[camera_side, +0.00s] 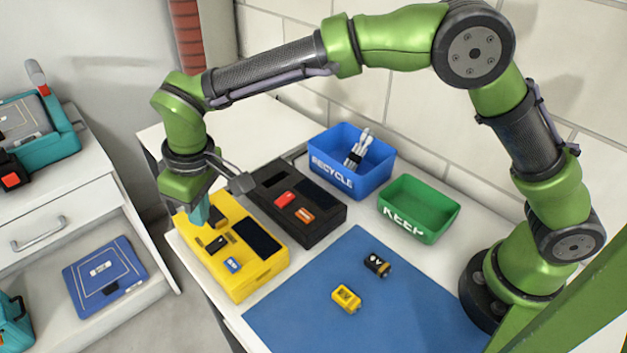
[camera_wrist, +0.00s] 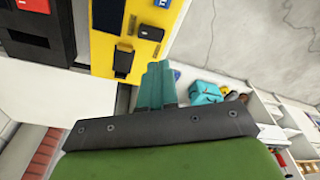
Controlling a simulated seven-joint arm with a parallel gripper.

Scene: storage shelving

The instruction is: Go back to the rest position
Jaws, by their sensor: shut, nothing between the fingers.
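My gripper (camera_side: 199,214) is at the left of the side view, pointing down over the left part of the yellow case (camera_side: 262,283). Its teal fingers are together with nothing between them. In the wrist view the shut fingers (camera_wrist: 158,83) show at the centre, with the yellow case (camera_wrist: 103,50) beyond them. I cannot tell whether the fingertips touch the case. The case carries a dark panel, a small black piece (camera_side: 216,244) and a blue piece (camera_side: 232,265).
A black case (camera_side: 322,229) with red and orange pieces stands beside the yellow one. Behind are a blue RECYCLE bin (camera_side: 372,183) and a green KEEP bin (camera_side: 425,235). A black battery (camera_side: 376,265) and a yellow block (camera_side: 346,299) lie on the blue mat (camera_side: 300,318), otherwise clear.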

